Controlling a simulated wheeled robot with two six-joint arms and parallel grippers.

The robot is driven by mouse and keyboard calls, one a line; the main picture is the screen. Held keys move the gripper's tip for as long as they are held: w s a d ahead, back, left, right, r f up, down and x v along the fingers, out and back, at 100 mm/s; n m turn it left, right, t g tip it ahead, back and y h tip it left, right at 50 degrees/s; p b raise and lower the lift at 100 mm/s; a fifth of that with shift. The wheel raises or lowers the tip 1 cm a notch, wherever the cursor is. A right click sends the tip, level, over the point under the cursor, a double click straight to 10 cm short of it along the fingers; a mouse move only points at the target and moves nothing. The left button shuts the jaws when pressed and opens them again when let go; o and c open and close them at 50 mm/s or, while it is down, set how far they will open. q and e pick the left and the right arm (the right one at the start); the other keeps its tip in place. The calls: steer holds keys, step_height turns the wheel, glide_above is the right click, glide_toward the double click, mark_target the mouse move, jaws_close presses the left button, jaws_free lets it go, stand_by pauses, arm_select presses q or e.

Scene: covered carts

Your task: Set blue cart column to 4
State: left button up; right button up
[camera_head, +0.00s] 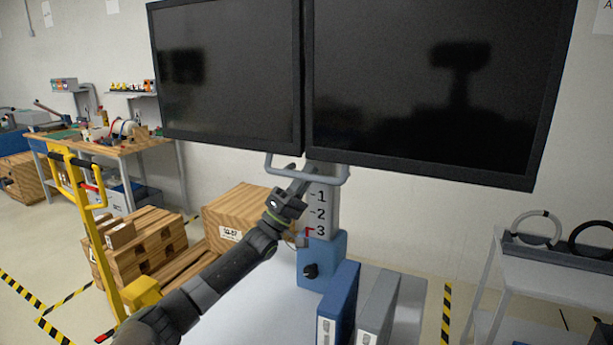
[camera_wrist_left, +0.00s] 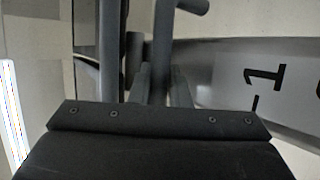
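The blue cart's column (camera_head: 324,205) is a grey post with the numbers 1, 2 and 3 showing, rising from a blue sleeve (camera_head: 322,256). A red mark sits beside the 3, just above the sleeve. A black knob (camera_head: 311,270) is on the sleeve's front. A grey handle (camera_head: 337,179) crosses below two dark monitors. My left gripper (camera_head: 303,176) is at the handle's left part, left of the 1. In the left wrist view, grey bars (camera_wrist_left: 163,50) and the 1 show close up; whether the fingers close on a bar is unclear. My right gripper is out of view.
Two large monitors (camera_head: 432,85) hang over the column. Blue and grey binders (camera_head: 339,305) stand on the cart's white top (camera_head: 260,312) in front. A yellow hand truck (camera_head: 88,225) and wooden crates (camera_head: 150,245) are at left, a grey cart (camera_head: 555,265) at right.

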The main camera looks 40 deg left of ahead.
arm_select(q)
jaws_close()
step_height(320, 180, up, 5)
steer(key=shift+r+p, duration=0.2)
steer(key=shift+p, duration=0.7)
steer(key=shift+f, duration=0.2)
steer(key=shift+o, duration=1.6)
jaws_free()
steer(key=b+v, duration=0.6)
steer(key=v, duration=1.1)
steer(key=shift+f, duration=0.15)
